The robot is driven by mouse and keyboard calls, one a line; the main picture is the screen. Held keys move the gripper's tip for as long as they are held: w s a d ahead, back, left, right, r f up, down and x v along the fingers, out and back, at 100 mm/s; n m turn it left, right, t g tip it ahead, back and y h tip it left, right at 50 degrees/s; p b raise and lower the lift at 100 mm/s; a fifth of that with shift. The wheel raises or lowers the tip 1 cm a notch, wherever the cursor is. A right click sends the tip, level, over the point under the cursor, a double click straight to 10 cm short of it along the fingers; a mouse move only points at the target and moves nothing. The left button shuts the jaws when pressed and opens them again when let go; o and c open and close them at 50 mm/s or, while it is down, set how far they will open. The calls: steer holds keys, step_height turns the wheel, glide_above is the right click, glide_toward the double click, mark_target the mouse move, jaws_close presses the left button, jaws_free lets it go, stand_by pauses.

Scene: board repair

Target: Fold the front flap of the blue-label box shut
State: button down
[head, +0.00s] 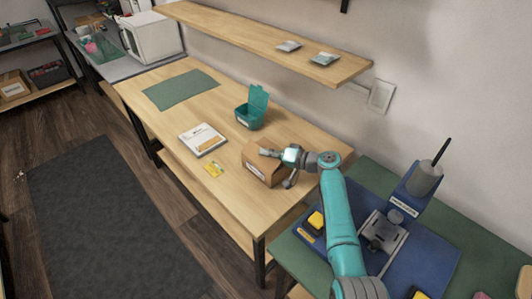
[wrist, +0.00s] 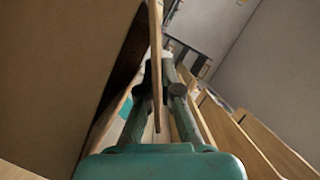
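A brown cardboard box (head: 256,168) stands near the front right edge of the wooden table. I cannot make out a blue label on it. My gripper (head: 276,168) is at the box's right end, one finger over the top and the other lower beside it. In the wrist view, the box's brown wall (wrist: 60,70) fills the left side. A thin cardboard flap (wrist: 156,60), seen edge-on, passes between the fingers of my gripper (wrist: 162,85). The fingers are apart, with a gap visible on the right of the flap. Which flap this is, I cannot tell.
A green mat (head: 181,90) is farther left. A wooden shelf (head: 250,40) hangs above. A blue work mat (head: 425,245) lies at right.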

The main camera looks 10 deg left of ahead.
stand_by(0.4)
steer(key=c, duration=1.4)
jaws_free()
